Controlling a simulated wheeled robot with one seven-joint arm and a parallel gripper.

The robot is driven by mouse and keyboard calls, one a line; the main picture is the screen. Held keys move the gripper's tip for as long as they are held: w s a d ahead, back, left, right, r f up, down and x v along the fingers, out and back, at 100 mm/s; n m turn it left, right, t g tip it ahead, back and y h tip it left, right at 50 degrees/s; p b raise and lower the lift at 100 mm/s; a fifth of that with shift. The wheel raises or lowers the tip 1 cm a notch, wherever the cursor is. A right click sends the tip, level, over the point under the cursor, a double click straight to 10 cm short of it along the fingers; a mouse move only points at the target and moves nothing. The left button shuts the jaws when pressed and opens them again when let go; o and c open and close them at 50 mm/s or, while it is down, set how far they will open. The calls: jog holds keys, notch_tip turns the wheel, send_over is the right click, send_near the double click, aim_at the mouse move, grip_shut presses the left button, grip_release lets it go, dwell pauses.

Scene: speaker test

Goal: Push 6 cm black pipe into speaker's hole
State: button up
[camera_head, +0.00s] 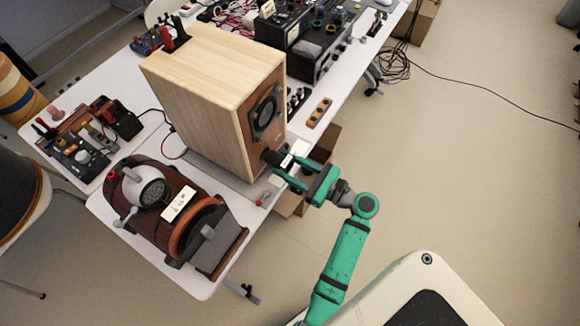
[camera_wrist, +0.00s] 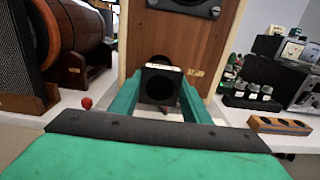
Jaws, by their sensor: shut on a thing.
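The wooden speaker (camera_head: 205,90) stands upright on the white table, its brown front facing right toward my gripper. In the wrist view its front panel (camera_wrist: 195,50) fills the upper middle. My gripper (camera_head: 287,168) is at the lower part of this front, its green fingers pointing at it. The fingers are shut on the black pipe (camera_wrist: 160,86), whose square-edged near end shows a round dark opening. A dark round rim shows just behind the pipe on the speaker front. The pipe hides most of the hole, so I cannot tell how deep the pipe sits.
A brown barrel-shaped device (camera_head: 165,205) stands at the table's near left corner. A red-topped knob (camera_wrist: 87,103) is left of my gripper. A small wooden block with holes (camera_head: 319,112) lies to the right. Black electronics (camera_head: 320,40) stand behind the speaker.

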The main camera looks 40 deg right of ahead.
aim_at(273, 159)
jog(key=shift+w+a+r, duration=0.1)
jog(key=shift+w+a, duration=0.1)
jog(key=shift+w, duration=0.1)
dwell(1.1)
jog(key=shift+x, duration=2.3)
dwell(2.5)
jog(key=o, duration=1.3)
jog(key=shift+c, duration=0.2)
jog(key=v, duration=1)
jog(key=shift+s+d, duration=0.25)
jog(key=shift+s, duration=0.1)
jog(key=shift+s+d, duration=0.1)
